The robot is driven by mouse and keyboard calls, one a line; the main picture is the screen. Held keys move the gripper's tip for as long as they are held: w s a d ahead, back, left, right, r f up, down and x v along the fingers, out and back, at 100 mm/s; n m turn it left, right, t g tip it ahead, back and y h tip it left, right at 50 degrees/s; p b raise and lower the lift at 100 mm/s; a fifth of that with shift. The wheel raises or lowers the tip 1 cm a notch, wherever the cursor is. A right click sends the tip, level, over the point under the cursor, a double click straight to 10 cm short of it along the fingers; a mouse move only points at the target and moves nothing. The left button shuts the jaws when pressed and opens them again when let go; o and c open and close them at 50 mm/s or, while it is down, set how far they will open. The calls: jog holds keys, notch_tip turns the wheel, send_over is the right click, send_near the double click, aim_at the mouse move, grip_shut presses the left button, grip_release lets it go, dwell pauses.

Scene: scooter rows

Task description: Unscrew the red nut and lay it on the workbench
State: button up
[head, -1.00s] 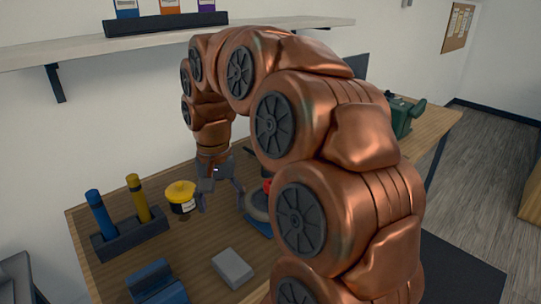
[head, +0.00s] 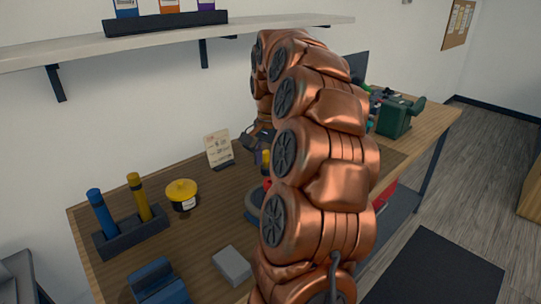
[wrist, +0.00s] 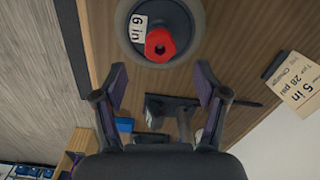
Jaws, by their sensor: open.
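The red nut (wrist: 160,45) sits on a round grey wheel (wrist: 192,50) with a white "6 in" label, near the top of the wrist view. In the head view, a sliver of red (head: 266,184) shows above the wheel (head: 253,206), beside my arm, which hides much of both. My gripper (wrist: 160,86) is open and empty, its two fingers spread wide below the nut in the wrist view and apart from it. In the head view my gripper (head: 256,148) is mostly hidden behind my arm, toward the back of the workbench (head: 205,240).
A card (head: 218,150) stands behind the wheel. A yellow-lidded pot (head: 182,195), a holder with blue and yellow cylinders (head: 130,238), a grey block (head: 232,266) and a blue object (head: 158,283) are on the left. A green machine (head: 394,117) stands right. A shelf (head: 190,42) hangs above.

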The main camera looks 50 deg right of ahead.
aim_at(270, 179)
jog(key=shift+f+p, duration=0.65)
jog(key=shift+f, duration=2.2)
jog(key=c, duration=1.2)
jog(key=shift+n, duration=1.2)
jog(key=o, duration=0.7)
jog(key=shift+n, duration=0.3)
jog(key=shift+c, duration=0.2)
jog(key=o, duration=0.5)
